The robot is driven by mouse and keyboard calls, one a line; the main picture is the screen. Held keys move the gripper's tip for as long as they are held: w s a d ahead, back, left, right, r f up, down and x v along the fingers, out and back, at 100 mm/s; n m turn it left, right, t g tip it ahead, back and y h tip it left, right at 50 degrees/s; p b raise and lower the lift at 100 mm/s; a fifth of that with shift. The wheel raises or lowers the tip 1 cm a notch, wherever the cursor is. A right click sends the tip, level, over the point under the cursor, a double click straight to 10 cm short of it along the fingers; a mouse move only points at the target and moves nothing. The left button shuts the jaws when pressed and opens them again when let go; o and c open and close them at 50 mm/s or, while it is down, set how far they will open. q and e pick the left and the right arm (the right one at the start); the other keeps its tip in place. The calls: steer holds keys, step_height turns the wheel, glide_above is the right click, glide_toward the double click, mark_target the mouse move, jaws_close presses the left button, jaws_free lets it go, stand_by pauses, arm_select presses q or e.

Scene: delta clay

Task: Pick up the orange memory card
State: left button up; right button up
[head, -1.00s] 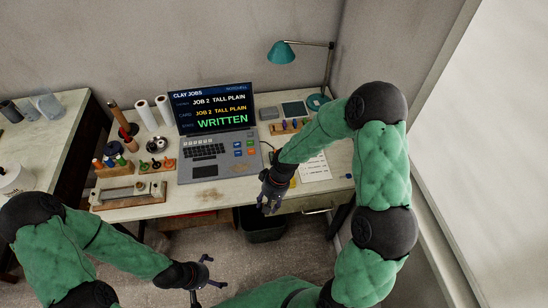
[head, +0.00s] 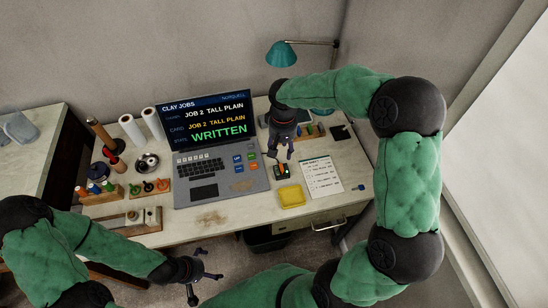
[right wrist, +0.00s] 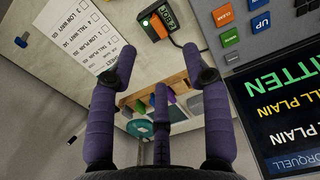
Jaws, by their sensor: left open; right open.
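The orange memory card (head: 282,169) shows as a small orange patch in a black reader (head: 277,175) on the desk, right of the laptop. In the right wrist view the orange card (right wrist: 158,26) sits at the black reader (right wrist: 148,28), which has a small green display and a cable. My right gripper (head: 281,153) is open and empty, above the desk just behind the reader. In the right wrist view its spread fingers (right wrist: 158,60) point towards the reader, apart from the card. My left gripper (head: 207,285) is open and empty, in front of the desk.
The laptop (head: 203,165) stands left of the reader. A yellow tray (head: 291,196) lies in front of it, a printed list (head: 322,177) to its right. A wooden holder with coloured pieces (right wrist: 165,92) and a teal lamp (head: 283,53) are behind.

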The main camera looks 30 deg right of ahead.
steer(key=b, duration=0.2)
glide_above(283, 167)
steer(key=f, duration=0.5)
steer(key=shift+w+a+f, duration=0.25)
steer(key=shift+w+f, duration=0.05)
steer(key=shift+w, duration=0.1)
steer(key=f, duration=0.1)
steer(key=f+b, duration=0.1)
steer(key=f, duration=0.1)
steer(key=f+b, duration=0.1)
steer(key=f, duration=0.1)
steer(key=shift+s+d, duration=0.25)
steer(key=shift+s, duration=0.05)
arm_select(q)
steer(key=f, duration=0.4)
steer(key=shift+w+f, duration=0.2)
arm_select(e)
steer(key=c, duration=0.9)
